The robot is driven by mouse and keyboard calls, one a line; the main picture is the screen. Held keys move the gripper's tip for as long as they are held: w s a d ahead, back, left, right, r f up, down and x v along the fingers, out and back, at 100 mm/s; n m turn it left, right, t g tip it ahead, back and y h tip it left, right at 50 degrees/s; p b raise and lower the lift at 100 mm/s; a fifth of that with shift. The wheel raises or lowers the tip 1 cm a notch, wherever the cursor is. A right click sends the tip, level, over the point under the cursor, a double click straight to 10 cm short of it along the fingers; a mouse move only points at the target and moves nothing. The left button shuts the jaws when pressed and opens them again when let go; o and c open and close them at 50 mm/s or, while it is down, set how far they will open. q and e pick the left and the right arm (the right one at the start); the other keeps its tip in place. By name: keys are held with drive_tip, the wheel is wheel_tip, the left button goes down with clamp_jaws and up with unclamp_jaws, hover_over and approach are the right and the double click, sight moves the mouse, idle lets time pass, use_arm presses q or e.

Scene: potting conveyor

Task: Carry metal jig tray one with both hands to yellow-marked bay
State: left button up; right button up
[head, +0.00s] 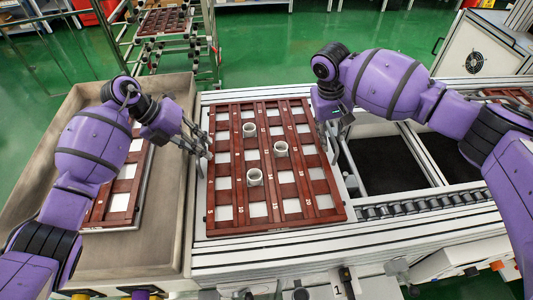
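A red-brown grid tray (277,224) with numbered bars and a metal edge lies flat on the conveyor's near-left section. Three white round cups (255,177) stand in its cells. My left gripper (205,153) is at the tray's left edge, with its fingers pointing at the rim. My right gripper (334,148) is at the tray's upper right edge, fingers pointing down. Whether either gripper has closed on the rim cannot be told from this view. I cannot make out a yellow-marked bay.
A similar tray (122,201) lies in the grey basin (160,250) at left, partly behind my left arm. Another sits on a wheeled rack (163,22) at the back. Roller tracks (430,207) and dark openings (385,180) lie right of the centre tray. A white cabinet (478,45) stands back right.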

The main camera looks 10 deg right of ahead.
use_arm(q)
clamp_jaws()
use_arm(e)
drive_tip(key=c, duration=0.5)
clamp_jaws()
use_arm(q)
drive_tip(key=shift+r, duration=0.1)
use_arm(e)
drive_tip(key=shift+r, duration=0.1)
